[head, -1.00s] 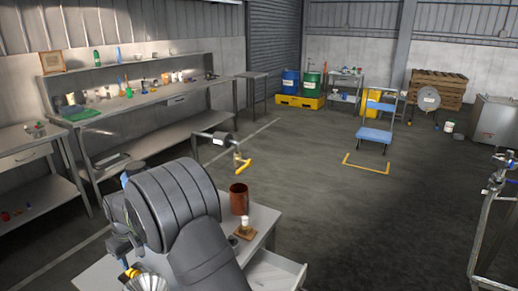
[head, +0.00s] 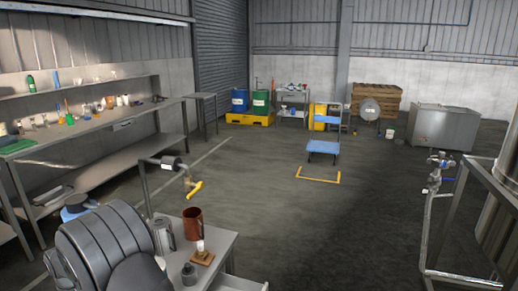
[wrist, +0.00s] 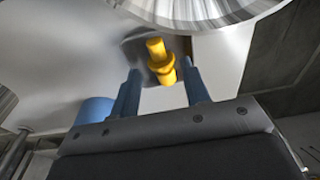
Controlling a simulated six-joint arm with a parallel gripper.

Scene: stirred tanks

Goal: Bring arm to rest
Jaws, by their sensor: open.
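My arm (head: 110,245) fills the lower left of the head view, over the near side of a small grey table. My gripper itself is not clearly seen there. In the wrist view my gripper (wrist: 161,68) is open, with two blue fingers apart.
A long workbench (head: 100,140) lines the left wall. Open floor (head: 330,220) lies to the right.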

